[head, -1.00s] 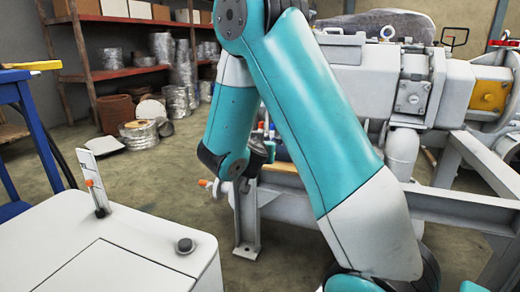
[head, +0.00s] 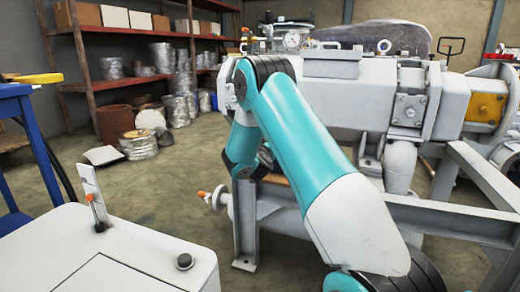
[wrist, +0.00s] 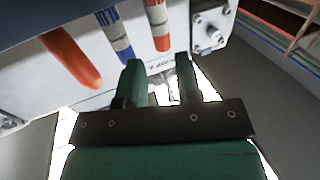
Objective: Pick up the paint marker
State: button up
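In the wrist view, several pen-shaped markers are against a pale panel (wrist: 185,32) just beyond my gripper (wrist: 159,68). An orange-red marker (wrist: 70,58) lies to the left. A blue-and-white marker (wrist: 115,36) and an orange-and-white marker (wrist: 157,22) are further right. I cannot tell which is the paint marker. My two green fingers stand apart with nothing visible held between them. The orange-and-white marker is above the gap, the blue-and-white one beyond the left finger. In the head view my gripper is hidden behind my arm.
A large grey pump machine (head: 350,92) on a steel frame (head: 310,222) stands behind my arm. A blue table (head: 25,130) is at the left edge. Shelves (head: 105,82) with boxes and metal rolls line the back. Open floor (head: 150,190) lies between.

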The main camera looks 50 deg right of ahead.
jog(key=b+x, duration=0.1)
jog(key=x, duration=0.4)
jog(key=shift+w, duration=0.25)
grip_shut()
jog(key=shift+r, duration=0.1)
